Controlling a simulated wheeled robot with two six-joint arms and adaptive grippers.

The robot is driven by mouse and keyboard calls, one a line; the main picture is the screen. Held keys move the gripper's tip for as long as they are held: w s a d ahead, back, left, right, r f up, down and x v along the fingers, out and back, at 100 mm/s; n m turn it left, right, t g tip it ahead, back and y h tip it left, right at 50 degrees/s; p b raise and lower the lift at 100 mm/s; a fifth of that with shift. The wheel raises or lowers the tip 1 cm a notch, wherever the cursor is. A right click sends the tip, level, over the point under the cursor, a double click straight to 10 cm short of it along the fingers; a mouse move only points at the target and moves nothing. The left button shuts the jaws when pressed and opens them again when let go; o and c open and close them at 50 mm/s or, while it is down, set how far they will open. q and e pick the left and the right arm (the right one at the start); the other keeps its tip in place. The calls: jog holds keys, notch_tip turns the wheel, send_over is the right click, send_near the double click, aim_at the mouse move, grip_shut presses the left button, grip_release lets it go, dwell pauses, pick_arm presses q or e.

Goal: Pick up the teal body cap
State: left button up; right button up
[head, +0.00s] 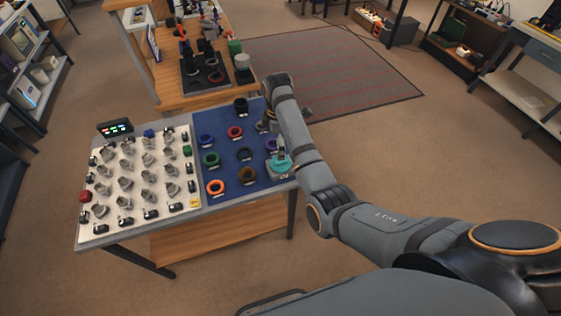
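The teal body cap (278,168) is at the right edge of the blue mat, near the table's right side. A small grey upright part stands at its top; I cannot tell whether it is a fingertip. My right arm reaches in from the right and bends down over the mat's right edge. My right gripper (268,126) is small and partly hidden by my own arm, close behind the cap. Whether its fingers are open or touch the cap is not clear. My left gripper is out of view.
The blue mat (226,135) also holds several coloured rings, including an orange ring (215,187) and a green ring (211,159). A white board (135,205) with many grey parts fills the table's left. A wooden bench (196,97) with a dark tray stands behind.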

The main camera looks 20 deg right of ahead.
send_over(278, 162)
notch_tip(278, 162, down, 5)
jog(key=shift+s+r+p, duration=0.1)
jog(key=shift+p, duration=0.25)
jog(key=f, duration=0.3)
jog(key=d+f, duration=0.1)
jog(key=f, duration=0.1)
jog(key=shift+f+p, duration=0.2)
jog(key=shift+p, duration=0.2)
jog(key=shift+c, duration=0.3)
